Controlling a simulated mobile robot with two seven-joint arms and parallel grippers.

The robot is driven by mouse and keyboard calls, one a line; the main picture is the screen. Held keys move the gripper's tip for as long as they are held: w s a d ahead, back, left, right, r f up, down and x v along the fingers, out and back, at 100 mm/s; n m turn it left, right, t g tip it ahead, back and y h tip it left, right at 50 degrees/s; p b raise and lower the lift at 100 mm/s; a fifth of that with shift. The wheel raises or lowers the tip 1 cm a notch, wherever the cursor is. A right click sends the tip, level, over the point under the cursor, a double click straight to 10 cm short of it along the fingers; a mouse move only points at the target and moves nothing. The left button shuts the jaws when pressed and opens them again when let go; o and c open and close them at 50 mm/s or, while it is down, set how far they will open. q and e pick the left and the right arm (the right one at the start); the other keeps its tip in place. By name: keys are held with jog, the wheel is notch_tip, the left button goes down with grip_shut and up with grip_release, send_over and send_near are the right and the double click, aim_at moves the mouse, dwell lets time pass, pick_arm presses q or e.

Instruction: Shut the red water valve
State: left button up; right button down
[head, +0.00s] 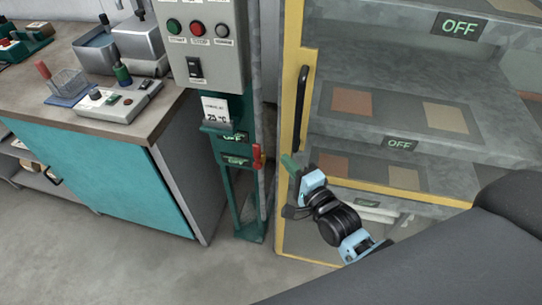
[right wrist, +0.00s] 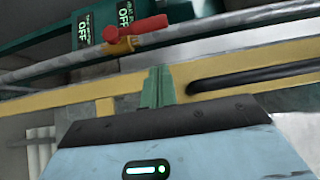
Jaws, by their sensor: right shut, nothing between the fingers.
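The red water valve (head: 257,153) is a small red lever on a brass-coloured body, on a thin grey vertical pipe (head: 262,205) beside the green stand. The lever lies roughly along the pipe. The lever also shows near the top of the right wrist view (right wrist: 137,27), with the pipe (right wrist: 230,37) running across. My right gripper (head: 289,162) is to the right of the valve in the head view, apart from it, in front of the yellow cabinet frame. Its green fingers (right wrist: 157,88) are together and empty. My left gripper is not in view.
The green stand (head: 249,225) carries a grey button box (head: 208,45) and small OFF displays. The yellow-framed cabinet (head: 291,120) with a black handle (head: 301,95) is close to my right gripper. A teal workbench (head: 105,180) stands left; the floor between is bare.

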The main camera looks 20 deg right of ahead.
aim_at(257, 157)
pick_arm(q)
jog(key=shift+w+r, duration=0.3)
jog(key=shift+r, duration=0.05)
pick_arm(e)
jog(key=w+a, duration=0.3)
jog(key=shift+w+a, duration=0.3)
jog(key=shift+w, duration=0.1)
pick_arm(q)
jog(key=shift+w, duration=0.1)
jog(key=shift+p, duration=0.3)
pick_arm(e)
jog(key=shift+w, duration=0.15)
